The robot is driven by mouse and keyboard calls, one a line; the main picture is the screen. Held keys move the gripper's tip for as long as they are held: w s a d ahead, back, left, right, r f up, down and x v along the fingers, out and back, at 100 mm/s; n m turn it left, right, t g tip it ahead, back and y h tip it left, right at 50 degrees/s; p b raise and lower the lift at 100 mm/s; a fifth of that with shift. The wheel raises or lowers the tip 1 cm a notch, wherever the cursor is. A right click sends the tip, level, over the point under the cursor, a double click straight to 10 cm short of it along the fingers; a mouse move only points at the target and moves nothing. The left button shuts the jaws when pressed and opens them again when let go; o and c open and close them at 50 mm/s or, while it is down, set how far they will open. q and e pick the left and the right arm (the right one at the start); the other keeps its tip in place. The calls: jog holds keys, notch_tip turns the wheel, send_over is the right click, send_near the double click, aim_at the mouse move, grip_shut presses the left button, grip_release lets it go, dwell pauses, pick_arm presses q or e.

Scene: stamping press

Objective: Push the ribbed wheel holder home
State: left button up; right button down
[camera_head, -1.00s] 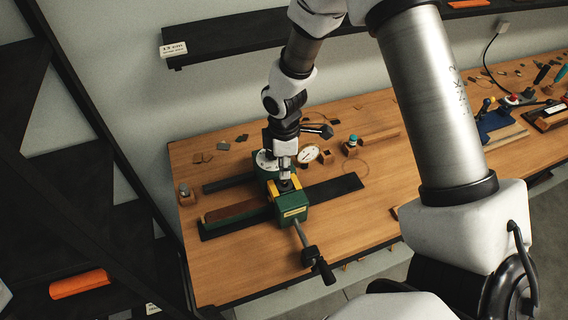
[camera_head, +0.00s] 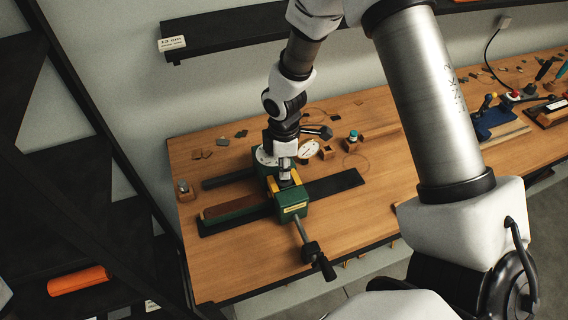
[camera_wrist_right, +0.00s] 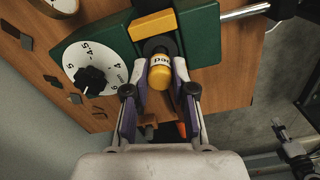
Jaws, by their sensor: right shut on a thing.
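The ribbed wheel holder (camera_wrist_right: 160,72) shows in the right wrist view as a small cylinder with a yellow, lettered face. In the head view this gripper (camera_head: 286,172) points down at the middle of the green press (camera_head: 291,206), hiding most of the holder. How deep the holder sits is hidden. My left gripper seems to show small at the wrist view's lower right (camera_wrist_right: 284,135); its fingers are unclear.
A white numbered dial (camera_wrist_right: 92,68) with a black knob adjoins the press. A crank with a black handle (camera_head: 318,260) sticks out toward me. A dark rail (camera_head: 335,186) runs beside the press. Small wooden blocks (camera_head: 327,152) stand behind; the bench front right of the press is clear.

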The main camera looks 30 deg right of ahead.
jog(key=shift+f+b, duration=0.45)
jog(key=shift+f, duration=0.4)
jog(key=c, duration=0.9)
grip_release()
notch_tip(320, 180, up, 12)
jog(key=shift+s, duration=0.1)
